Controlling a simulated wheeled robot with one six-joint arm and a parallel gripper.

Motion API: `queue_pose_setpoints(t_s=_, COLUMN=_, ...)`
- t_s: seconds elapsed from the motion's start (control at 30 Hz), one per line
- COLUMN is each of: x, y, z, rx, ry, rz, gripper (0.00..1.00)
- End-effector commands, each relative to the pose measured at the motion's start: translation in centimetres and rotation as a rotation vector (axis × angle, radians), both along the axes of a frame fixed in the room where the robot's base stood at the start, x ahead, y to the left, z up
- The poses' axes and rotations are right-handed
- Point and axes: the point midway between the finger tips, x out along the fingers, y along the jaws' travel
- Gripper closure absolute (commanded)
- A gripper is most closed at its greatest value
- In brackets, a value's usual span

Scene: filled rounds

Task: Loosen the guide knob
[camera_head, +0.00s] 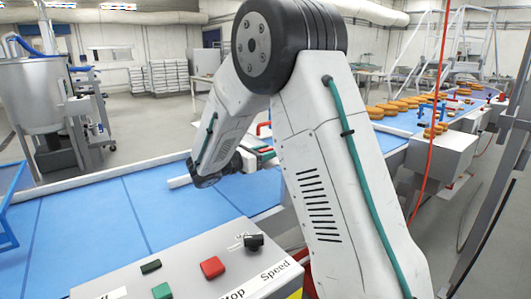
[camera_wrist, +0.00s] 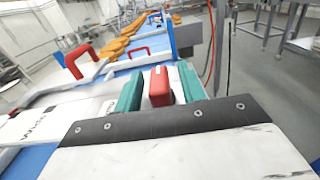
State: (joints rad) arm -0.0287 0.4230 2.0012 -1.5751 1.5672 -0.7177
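A red block-shaped knob (camera_wrist: 160,87), which looks like the guide knob, stands between the teal fingers of my gripper (camera_wrist: 160,92) in the wrist view. A narrow gap shows on each side of it, so my gripper looks open around it, not pressed on it. In the head view my gripper (camera_head: 262,154) is over the blue belt's far side, partly hidden by my arm. What the knob is fixed to is mostly hidden.
A red bracket handle (camera_wrist: 78,60) stands at left, and another (camera_wrist: 139,52) lies beyond the knob. Orange rounds (camera_head: 405,104) sit on the blue belt (camera_head: 110,215). A control panel (camera_head: 185,270) with a red button (camera_head: 212,267) and black knob (camera_head: 254,242) is in front.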

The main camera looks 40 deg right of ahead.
Motion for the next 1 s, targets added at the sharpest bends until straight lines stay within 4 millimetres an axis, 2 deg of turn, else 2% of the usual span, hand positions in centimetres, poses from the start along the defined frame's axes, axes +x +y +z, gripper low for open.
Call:
queue_pose_setpoints(t_s=0.13, x=-0.01, y=0.02, z=0.0, rx=0.0, ry=0.0, rz=0.0, gripper=0.6)
queue_pose_setpoints(t_s=0.27, x=0.0, y=0.04, z=0.01, rx=0.0, ry=0.0, rz=0.0, gripper=0.96)
queue_pose_setpoints(t_s=0.3, x=0.0, y=0.05, z=0.01, rx=0.0, ry=0.0, rz=0.0, gripper=1.0)
queue_pose_setpoints(t_s=0.67, x=-0.04, y=0.1, z=0.01, rx=0.0, ry=0.001, rz=0.05, gripper=1.0)
queue_pose_setpoints(t_s=1.0, x=-0.1, y=0.13, z=0.04, rx=0.001, ry=0.001, rz=0.266, gripper=1.0)
